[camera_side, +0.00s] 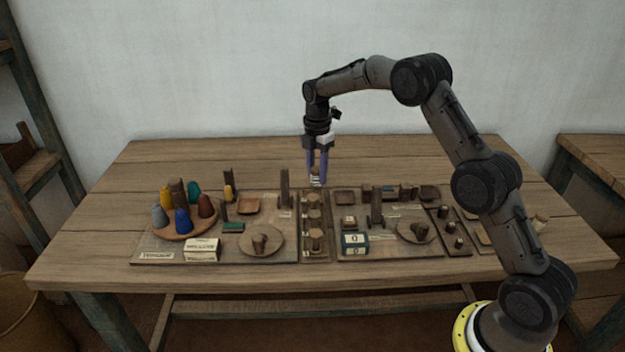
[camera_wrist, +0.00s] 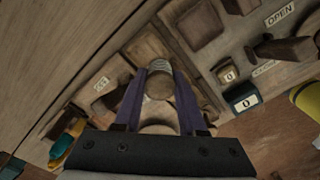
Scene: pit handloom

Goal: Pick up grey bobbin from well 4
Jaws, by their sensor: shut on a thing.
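My gripper (camera_side: 317,182) points straight down at the far end of the narrow strip of wells in the middle of the table. Its two purple fingers are shut on the grey bobbin (camera_side: 316,171). In the wrist view the grey bobbin (camera_wrist: 160,82) is between the fingertips of my gripper (camera_wrist: 161,88), with grey winding and a round wooden end. The well strip (camera_side: 327,225) carries several brown wooden pieces nearer the front. I cannot tell whether the bobbin is clear of its well; the well number is not readable.
A round tray (camera_side: 190,228) with several coloured cones stands at the left. A wooden post (camera_side: 284,188) rises just left of my gripper. A counter box (camera_side: 355,243) and another post (camera_side: 377,205) stand to the right. The table's back strip is bare.

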